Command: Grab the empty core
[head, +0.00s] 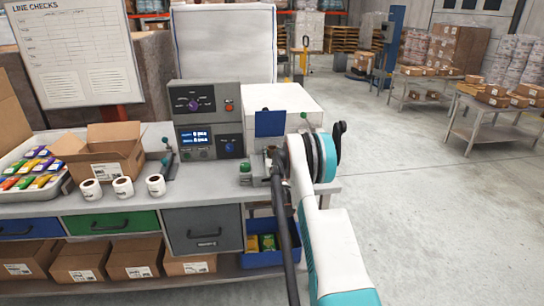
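My arm (322,225) reaches up from the bottom right to the right end of the bench. Its teal and black joint (322,158) is beside the bench's right end. My gripper cannot be made out; the arm blocks the view there. I cannot pick out an empty core with certainty. The small parts behind my arm, by the blue panel (270,123), are partly hidden.
A grey control unit (208,118) with a lit display stands on the bench (50,211). An open carton (105,152) and a tray (65,188) of colourful packets are at left. A blue bin (262,258) and cartons sit below. Open floor (430,220) lies to the right.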

